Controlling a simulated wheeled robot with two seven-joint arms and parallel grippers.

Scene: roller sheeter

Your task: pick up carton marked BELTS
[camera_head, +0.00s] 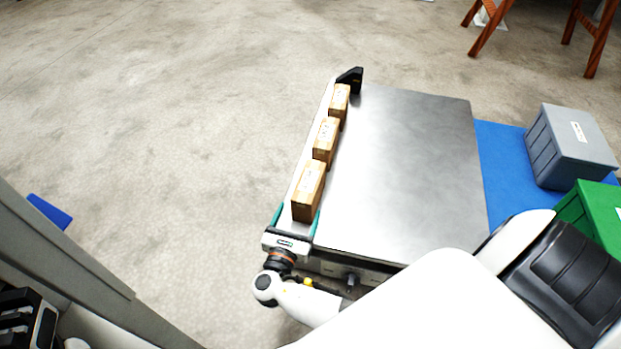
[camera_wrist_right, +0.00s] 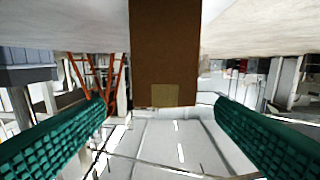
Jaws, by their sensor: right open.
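Three brown cartons stand in a row along the left edge of a steel-topped table: a near one (camera_head: 309,191), a middle one (camera_head: 325,139) and a far one (camera_head: 339,101). Their top labels are too small to read, so I cannot tell which is marked BELTS. My right gripper (camera_head: 298,212) is open at the near end of the row, its teal fingers on either side of the near carton's front. In the right wrist view a plain brown carton face (camera_wrist_right: 164,50) shows between the spread fingers, with gaps on both sides. My left gripper is out of view.
The steel table top (camera_head: 410,170) is bare right of the cartons. A black block (camera_head: 350,78) stands past the far carton. Wooden trestle legs (camera_head: 487,30) stand at the back.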

